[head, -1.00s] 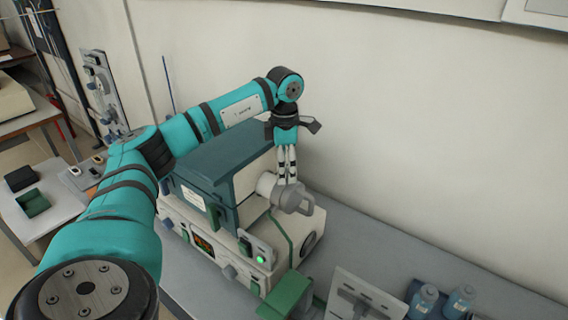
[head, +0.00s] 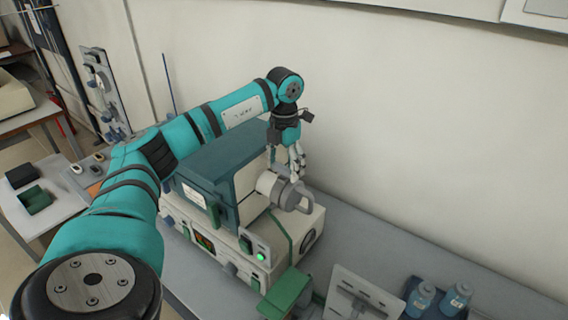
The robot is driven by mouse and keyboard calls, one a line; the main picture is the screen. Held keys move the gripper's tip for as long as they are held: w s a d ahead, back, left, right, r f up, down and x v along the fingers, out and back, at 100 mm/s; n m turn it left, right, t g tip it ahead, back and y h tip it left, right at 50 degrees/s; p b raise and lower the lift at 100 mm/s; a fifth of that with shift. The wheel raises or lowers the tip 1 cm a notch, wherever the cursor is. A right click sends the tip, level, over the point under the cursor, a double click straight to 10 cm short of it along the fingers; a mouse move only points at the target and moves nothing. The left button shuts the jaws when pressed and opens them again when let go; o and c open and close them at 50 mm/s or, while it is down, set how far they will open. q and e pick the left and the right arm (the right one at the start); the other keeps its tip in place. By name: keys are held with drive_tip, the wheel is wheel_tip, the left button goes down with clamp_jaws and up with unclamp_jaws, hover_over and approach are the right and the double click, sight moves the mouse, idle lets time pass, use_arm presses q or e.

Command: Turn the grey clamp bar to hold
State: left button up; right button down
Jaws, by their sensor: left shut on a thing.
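The muffle furnace (head: 222,165) has a dark teal hood and a pale base. On its right side, a pale round plug carries a grey looped bar (head: 302,196), which I take for the clamp bar. My left gripper (head: 299,170) comes down from above, tilted, with its fingers together at the top of this grey part. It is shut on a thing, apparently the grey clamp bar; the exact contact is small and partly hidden. My right gripper is not in view.
A green block (head: 284,292) and a tilted grey panel (head: 357,295) stand in front of the furnace. Two blue bottles (head: 455,299) are at the lower right. The wall is close behind.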

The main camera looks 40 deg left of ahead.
sight(284, 167)
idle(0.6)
use_arm(q)
drive_tip(key=o, duration=1.2)
wheel_tip(284, 167, up, 12)
idle(0.5)
